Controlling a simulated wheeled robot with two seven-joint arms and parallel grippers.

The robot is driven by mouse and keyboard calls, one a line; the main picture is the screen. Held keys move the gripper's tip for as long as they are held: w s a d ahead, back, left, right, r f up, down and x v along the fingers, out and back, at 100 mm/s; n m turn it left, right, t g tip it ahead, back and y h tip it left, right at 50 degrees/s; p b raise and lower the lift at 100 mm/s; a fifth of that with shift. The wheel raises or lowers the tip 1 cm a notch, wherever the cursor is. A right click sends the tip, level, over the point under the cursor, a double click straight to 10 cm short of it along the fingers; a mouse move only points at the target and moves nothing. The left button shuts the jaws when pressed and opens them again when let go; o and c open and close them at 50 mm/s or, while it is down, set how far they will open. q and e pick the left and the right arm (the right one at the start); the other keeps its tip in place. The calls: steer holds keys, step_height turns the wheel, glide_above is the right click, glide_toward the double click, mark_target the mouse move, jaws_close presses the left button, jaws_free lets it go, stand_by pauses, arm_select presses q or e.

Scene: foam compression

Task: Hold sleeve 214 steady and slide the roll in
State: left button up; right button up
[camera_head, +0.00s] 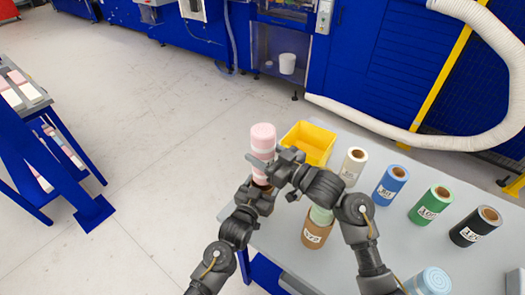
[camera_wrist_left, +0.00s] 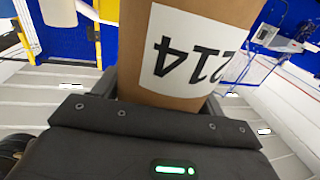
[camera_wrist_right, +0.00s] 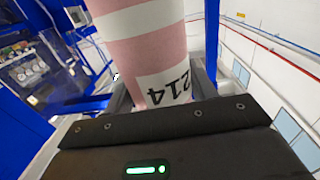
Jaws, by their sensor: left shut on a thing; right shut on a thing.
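The pink-and-white striped roll (camera_head: 263,140) stands roughly upright above the table's left edge. In the right wrist view the roll (camera_wrist_right: 140,35) has a white label reading 214. My right gripper (camera_head: 280,167) is shut around its lower part. The brown cardboard sleeve (camera_wrist_left: 185,85), also labelled 214, is in my left gripper (camera_head: 257,193), which is shut on it just below the right one. In the head view the sleeve is almost wholly hidden by the grippers. I cannot tell whether the roll's lower end is inside the sleeve.
On the grey table (camera_head: 385,240) stand a yellow bin (camera_head: 312,143), a white cylinder (camera_head: 352,167), a blue one (camera_head: 390,185), a green one (camera_head: 429,205) and a black one (camera_head: 476,226). A brown sleeve with a green roll (camera_head: 317,229) stands close to my right forearm. A light blue roll (camera_head: 431,281) is at the front.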

steer(key=shift+f, duration=0.55)
stand_by(0.4)
steer(key=shift+f, duration=0.55)
steer(key=shift+f, duration=0.1)
steer(key=shift+s+a+f, duration=0.1)
steer(key=shift+s+f, duration=0.15)
steer(key=shift+f, duration=0.35)
steer(key=shift+s+a+f, duration=0.1)
steer(key=shift+s+f, duration=0.15)
steer(key=shift+f, duration=0.35)
steer(key=shift+s+f, duration=0.15)
steer(key=shift+f, duration=0.25)
steer(key=shift+d+f, duration=0.1)
steer(key=shift+w+r, duration=0.3)
steer(key=shift+r, duration=0.25)
steer(key=shift+w+r, duration=0.3)
steer(key=shift+r, duration=2.3)
